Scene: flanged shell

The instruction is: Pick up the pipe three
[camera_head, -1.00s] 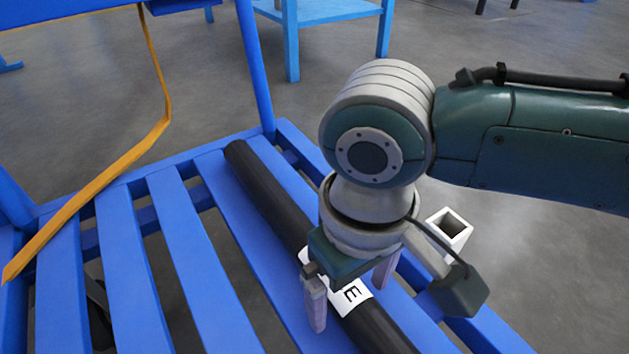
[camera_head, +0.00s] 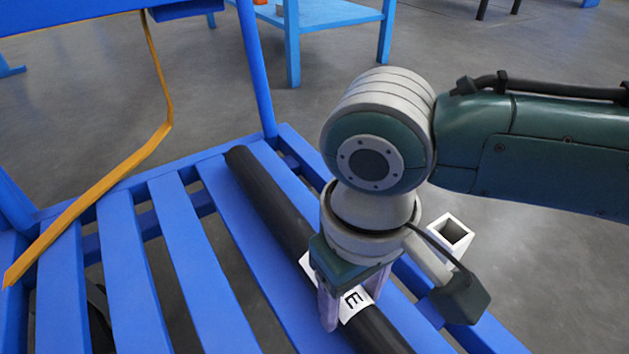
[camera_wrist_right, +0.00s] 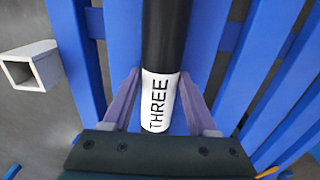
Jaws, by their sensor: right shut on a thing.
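Pipe three (camera_head: 268,196) is a long black pipe with a white label. It lies along the slats of the blue bench. Its label reads THREE in the right wrist view (camera_wrist_right: 158,102); only part of the word shows in the head view. My right gripper (camera_head: 352,306) is shut on the pipe at the label, with one finger on each side. In the right wrist view my right gripper (camera_wrist_right: 159,78) straddles the pipe, and its base hides the near part. My left gripper is not in view.
The blue slatted bench (camera_head: 188,235) has open gaps between its slats. A white square tube (camera_head: 450,238) stands at its right side. An orange strip (camera_head: 95,190) hangs at the left. A light blue table (camera_head: 335,14) stands behind on the grey floor.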

